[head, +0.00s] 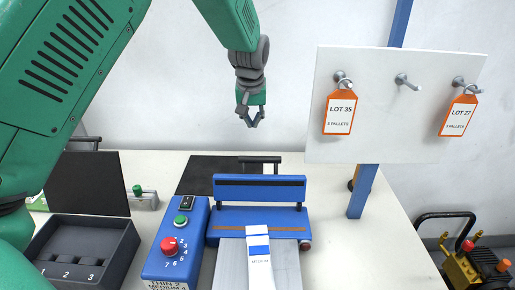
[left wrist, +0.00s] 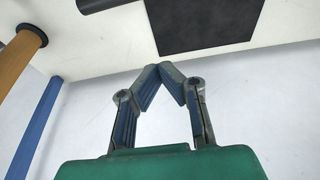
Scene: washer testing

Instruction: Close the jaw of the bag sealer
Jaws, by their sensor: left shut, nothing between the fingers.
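The blue bag sealer (head: 226,218) stands on the table in the middle of the head view. Its upper jaw bar (head: 230,190), with a dark strip, stands raised behind the lower bed with its brown strip, so the jaw is open. A black handle (head: 262,160) sticks up behind the bar. A white packet with blue bands (head: 259,262) lies on the grey plate with its far end at the bed. My left gripper (head: 254,122) hangs above and behind the sealer, apart from it. It is shut and empty; its tips meet in the left wrist view (left wrist: 160,70).
A blue control box (head: 176,240) with a red knob and green button stands left of the sealer. A dark numbered tray (head: 115,245) is further left. A white board (head: 400,130) with two orange tags on hooks stands at right on a blue post (head: 362,192). Table right of the sealer is clear.

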